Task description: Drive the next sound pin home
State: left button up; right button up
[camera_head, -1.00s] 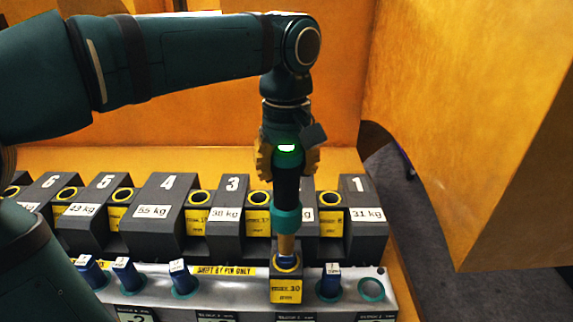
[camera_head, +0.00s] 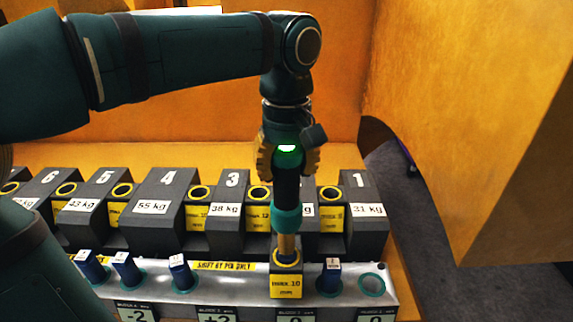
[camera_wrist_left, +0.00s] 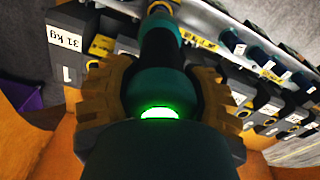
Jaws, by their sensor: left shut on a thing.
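My left gripper (camera_head: 288,160) is shut on a dark cylindrical tool (camera_head: 287,185) with a lit green ring and a teal collar. The tool stands upright, and its brass-coloured lower end (camera_head: 286,245) meets the ringed opening of a small block (camera_head: 286,268) with a yellow label. Whether a pin is inside is hidden. Blue pins with white tags (camera_head: 180,272) (camera_head: 330,276) stand in the grey rail (camera_head: 225,283) on both sides. In the left wrist view, yellow gripper fingers (camera_wrist_left: 158,95) flank the tool (camera_wrist_left: 160,50). My right gripper is not in view.
Numbered dark castings (camera_head: 165,205) with weight labels and yellow-ringed holes stand in a row behind the rail. An empty teal-ringed hole (camera_head: 372,284) is at the rail's right end. Small displays (camera_head: 135,315) run along its front. An orange wall (camera_head: 470,120) rises at right.

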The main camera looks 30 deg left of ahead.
pick_arm(q)
jog(key=shift+f+b, duration=0.75)
jog(key=shift+f, duration=0.55)
dwell(0.9)
jog(key=shift+r+p, duration=0.3)
jog(key=shift+r, duration=0.05)
notch_tip(320, 180, up, 7)
jog(key=p, duration=0.6)
jog(key=shift+r+p, duration=0.2)
jog(key=shift+p, duration=0.2)
jog(key=shift+r, duration=1)
